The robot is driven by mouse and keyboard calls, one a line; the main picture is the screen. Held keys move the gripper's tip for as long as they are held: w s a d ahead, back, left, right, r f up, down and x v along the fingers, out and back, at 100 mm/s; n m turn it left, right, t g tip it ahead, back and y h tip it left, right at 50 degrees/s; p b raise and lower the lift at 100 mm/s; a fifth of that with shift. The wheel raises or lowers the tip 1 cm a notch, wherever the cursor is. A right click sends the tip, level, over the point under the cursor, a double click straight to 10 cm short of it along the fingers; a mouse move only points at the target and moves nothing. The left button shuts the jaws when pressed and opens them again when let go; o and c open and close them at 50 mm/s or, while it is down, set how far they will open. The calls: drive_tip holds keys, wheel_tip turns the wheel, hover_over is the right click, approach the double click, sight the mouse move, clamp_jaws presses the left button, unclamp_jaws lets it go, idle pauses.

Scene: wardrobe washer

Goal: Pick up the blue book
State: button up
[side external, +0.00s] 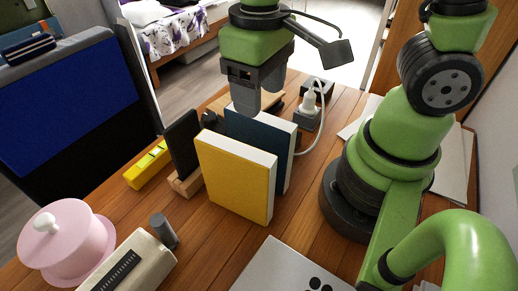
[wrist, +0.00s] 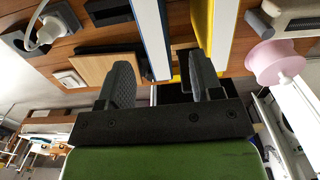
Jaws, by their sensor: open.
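The blue book (side external: 262,137) stands upright on the wooden table behind a yellow book (side external: 232,182), which hides part of it. In the wrist view the blue book (wrist: 150,40) shows its white page edge and a thin blue cover edge, lined up in the gap between my fingers. My gripper (side external: 250,106) is open and points down at the top of the blue book. In the wrist view my gripper (wrist: 163,78) has its fingers well apart, with nothing held. I cannot tell whether a finger touches a book.
The yellow book stands close beside the blue one. A dark phone-like slab (side external: 182,143) on a wooden stand and a yellow level (side external: 147,166) are to the left.

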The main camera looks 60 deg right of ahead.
sight(259, 126)
drive_tip(key=shift+w+d+f, duration=0.1)
drive_tip(key=shift+d+f, duration=0.05)
drive_tip(key=shift+f, duration=1.7)
drive_tip(key=shift+w+d+f, duration=0.1)
drive_tip(key=shift+d+f, duration=0.05)
drive_tip(key=shift+f, duration=1.7)
drive_tip(key=shift+c, duration=0.4)
clamp_jaws()
